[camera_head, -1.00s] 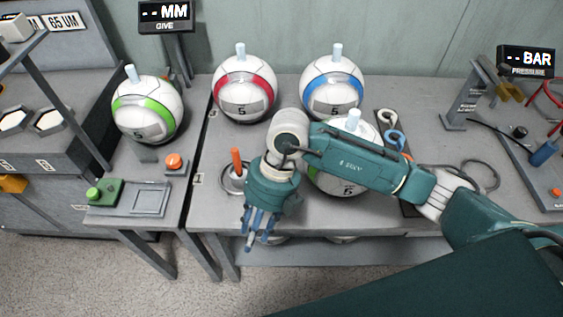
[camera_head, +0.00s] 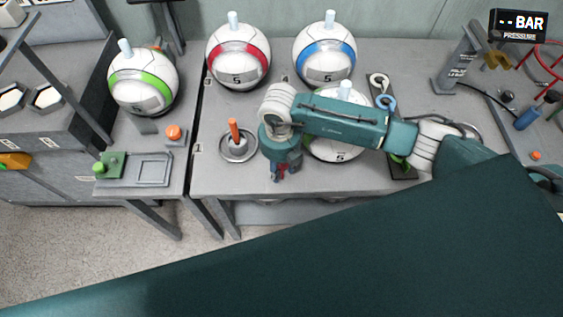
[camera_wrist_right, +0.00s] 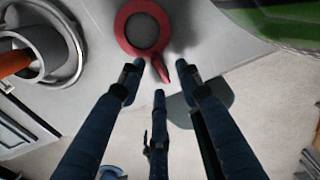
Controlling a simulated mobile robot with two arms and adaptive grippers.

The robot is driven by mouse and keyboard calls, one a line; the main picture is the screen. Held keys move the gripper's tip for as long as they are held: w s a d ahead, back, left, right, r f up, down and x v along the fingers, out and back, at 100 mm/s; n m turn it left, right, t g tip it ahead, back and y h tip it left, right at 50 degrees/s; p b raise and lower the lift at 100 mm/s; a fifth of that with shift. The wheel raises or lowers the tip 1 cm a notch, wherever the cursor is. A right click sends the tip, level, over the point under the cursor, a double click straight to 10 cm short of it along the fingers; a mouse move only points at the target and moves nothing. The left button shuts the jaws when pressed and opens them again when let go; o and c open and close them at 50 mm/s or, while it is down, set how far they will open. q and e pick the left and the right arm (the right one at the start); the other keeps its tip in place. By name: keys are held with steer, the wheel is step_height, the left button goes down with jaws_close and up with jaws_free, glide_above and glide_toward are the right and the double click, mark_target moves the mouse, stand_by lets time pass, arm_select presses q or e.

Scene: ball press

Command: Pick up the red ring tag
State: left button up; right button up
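The red ring tag (camera_wrist_right: 145,53) lies flat on the grey table near its front edge in the right wrist view. It is a ring with a short tail pointing toward my fingers. My right gripper (camera_wrist_right: 158,82) is open, its dark blue fingers spread just short of the ring, with the tail tip between the two upper fingertips. Nothing is held. In the head view my right gripper (camera_head: 277,175) points down at the front edge, and only a bit of red shows beside its fingers. My left gripper is not in view.
An orange rod stands in a round metal holder (camera_head: 239,150) just left of my right gripper. A ball with a green band (camera_head: 336,150) is partly behind my right arm. Red-banded (camera_head: 238,78) and blue-banded (camera_head: 324,76) balls stand behind. A dark strip (camera_head: 405,172) holds other ring tags.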

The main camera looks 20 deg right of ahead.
steer(key=shift+f, duration=0.8)
jaws_close()
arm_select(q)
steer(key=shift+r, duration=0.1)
